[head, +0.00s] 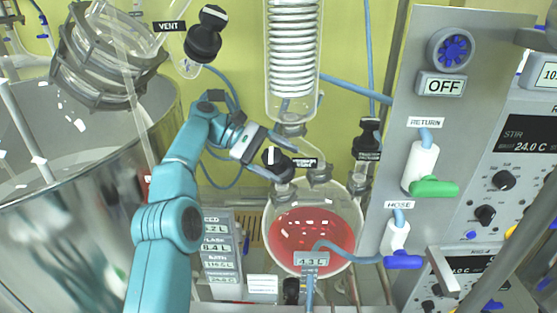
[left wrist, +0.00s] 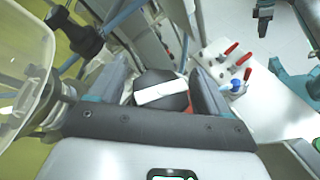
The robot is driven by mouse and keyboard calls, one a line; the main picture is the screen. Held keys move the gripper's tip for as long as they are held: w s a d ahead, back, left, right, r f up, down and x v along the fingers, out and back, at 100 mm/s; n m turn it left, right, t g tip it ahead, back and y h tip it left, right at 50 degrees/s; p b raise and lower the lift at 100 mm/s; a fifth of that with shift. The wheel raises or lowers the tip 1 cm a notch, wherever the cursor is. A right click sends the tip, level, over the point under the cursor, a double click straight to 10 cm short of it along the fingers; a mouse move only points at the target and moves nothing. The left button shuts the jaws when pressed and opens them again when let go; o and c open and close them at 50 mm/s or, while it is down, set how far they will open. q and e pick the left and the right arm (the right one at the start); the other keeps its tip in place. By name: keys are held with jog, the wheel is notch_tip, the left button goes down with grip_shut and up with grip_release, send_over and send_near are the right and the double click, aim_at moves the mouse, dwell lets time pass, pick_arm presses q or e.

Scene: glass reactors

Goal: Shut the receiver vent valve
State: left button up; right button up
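The receiver vent valve is a black knob with a white bar (head: 281,166) on the neck of the round glass receiver (head: 324,262), which holds red liquid. A small black label (head: 304,162) sits just right of it. My left gripper (head: 276,160) reaches it from the upper left, with its fingers on either side of the knob. In the left wrist view the knob (left wrist: 160,90) sits between the two fingers (left wrist: 160,98), its white bar lying nearly crosswise. A narrow gap shows beside the left finger, so the gripper looks open.
Another black valve (head: 367,140) stands to the right, and one labelled VENT (head: 204,38) is at upper left. A glass condenser coil (head: 293,50) hangs above. A grey panel (head: 405,150) with green and blue handles stands right. A large steel vessel (head: 60,190) fills the left.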

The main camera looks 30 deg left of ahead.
pick_arm(q)
jog(key=shift+s+r, duration=0.1)
jog(key=shift+a+t, duration=0.1)
jog(key=shift+t, duration=0.3)
